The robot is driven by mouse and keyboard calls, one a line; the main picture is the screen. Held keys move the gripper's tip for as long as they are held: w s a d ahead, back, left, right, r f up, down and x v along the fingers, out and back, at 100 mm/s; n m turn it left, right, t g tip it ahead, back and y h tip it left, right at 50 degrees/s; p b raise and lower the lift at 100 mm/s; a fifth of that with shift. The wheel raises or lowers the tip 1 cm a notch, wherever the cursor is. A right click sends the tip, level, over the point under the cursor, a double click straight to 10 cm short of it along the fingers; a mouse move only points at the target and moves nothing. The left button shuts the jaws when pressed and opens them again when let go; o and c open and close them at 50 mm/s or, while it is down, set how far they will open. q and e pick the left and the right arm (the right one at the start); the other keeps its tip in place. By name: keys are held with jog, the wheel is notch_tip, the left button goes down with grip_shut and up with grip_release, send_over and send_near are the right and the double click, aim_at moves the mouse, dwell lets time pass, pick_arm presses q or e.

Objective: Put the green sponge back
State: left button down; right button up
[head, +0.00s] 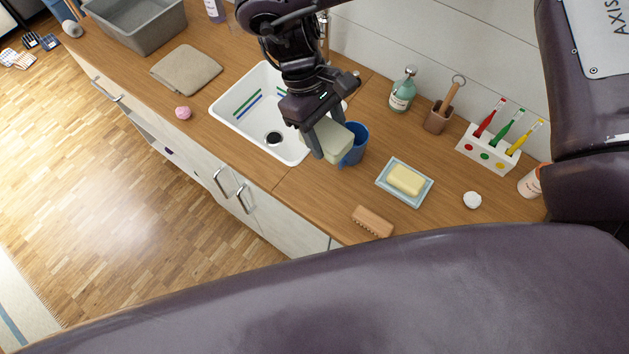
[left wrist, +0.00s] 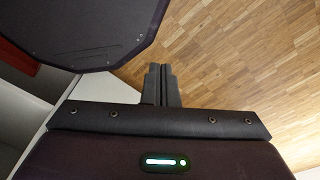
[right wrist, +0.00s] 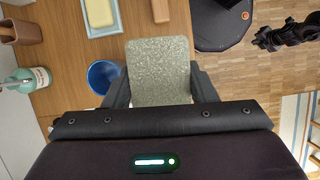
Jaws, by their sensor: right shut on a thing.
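The green sponge (head: 335,142) is a pale speckled block held by my right gripper (head: 327,142) over the counter, at the right front of the sink. In the right wrist view the sponge (right wrist: 160,72) fills the space between the fingers of my right gripper (right wrist: 160,90), which are shut on its sides. The blue cup (head: 354,146) is just beside and partly behind the sponge. My left gripper (left wrist: 161,85) has its fingertips together with nothing between them, above the wooden floor. It cannot be made out in the head view.
The white sink (head: 228,112) is left of my right gripper. A light blue dish (head: 428,190) holds a yellow block (head: 405,180). A brush (head: 372,222), green bottle (head: 402,93), brown holder (head: 437,119) and toothbrush rack (head: 490,150) stand nearby. A grey cloth (head: 185,70) lies left of the sink.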

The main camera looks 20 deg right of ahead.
jog(key=shift+a+n, duration=0.3)
jog(key=shift+a, duration=0.1)
jog(key=p, duration=0.1)
send_over(327, 192)
jog(key=w, duration=0.1)
jog(key=f, duration=1)
jog(key=a+f, duration=0.1)
jog(key=f, duration=0.4)
jog(key=shift+f, duration=0.1)
jog(key=shift+w+d+f, duration=0.1)
jog(key=shift+f, duration=0.45)
pick_arm(q)
jog(key=shift+s+a+r, duration=0.2)
jog(key=shift+a+r, duration=0.25)
jog(key=shift+r, duration=0.05)
pick_arm(e)
jog(key=shift+f, duration=1.75)
jog(key=shift+f+b, duration=0.2)
jog(key=shift+b, duration=0.15)
jog(key=o, duration=0.6)
jog(key=shift+r, duration=0.1)
